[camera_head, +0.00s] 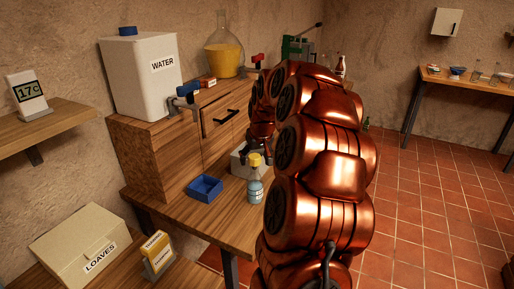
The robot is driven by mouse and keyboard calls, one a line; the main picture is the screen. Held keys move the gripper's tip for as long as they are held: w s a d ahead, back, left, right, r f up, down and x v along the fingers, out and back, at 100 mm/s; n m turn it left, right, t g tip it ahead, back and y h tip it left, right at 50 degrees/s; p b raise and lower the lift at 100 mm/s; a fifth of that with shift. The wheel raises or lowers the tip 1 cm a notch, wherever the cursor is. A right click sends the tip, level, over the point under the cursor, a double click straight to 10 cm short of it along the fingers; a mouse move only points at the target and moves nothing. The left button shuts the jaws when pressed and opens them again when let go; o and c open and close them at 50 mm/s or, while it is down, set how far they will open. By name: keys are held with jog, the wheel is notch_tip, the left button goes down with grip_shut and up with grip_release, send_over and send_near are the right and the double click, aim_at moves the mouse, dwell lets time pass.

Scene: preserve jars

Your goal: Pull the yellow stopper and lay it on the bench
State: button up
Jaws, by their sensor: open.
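A small bottle with a pale blue body and a light label (255,190) stands upright on the wooden bench (222,222). The yellow stopper (254,160) sits in its top. My copper-coloured arm fills the middle of the view and hides much of the bench to the right of the bottle. My gripper (256,146) is small and dark, partly hidden behind the arm, and appears just above and behind the stopper in the picture. It is open, with nothing seen between its fingers. I cannot tell its exact distance from the stopper.
A blue open tray (205,188) lies left of the bottle. A pale grey block (240,162) stands behind it. A wooden cabinet (215,142) at the back carries a white water container (143,75) and a flask (224,58). Bare bench shows in front of the tray.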

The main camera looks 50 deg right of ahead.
jog(key=shift+w+d+f, duration=0.1)
jog(key=shift+w+f, duration=0.15)
jog(key=shift+f, duration=0.45)
jog(key=shift+c, duration=0.2)
grip_shut()
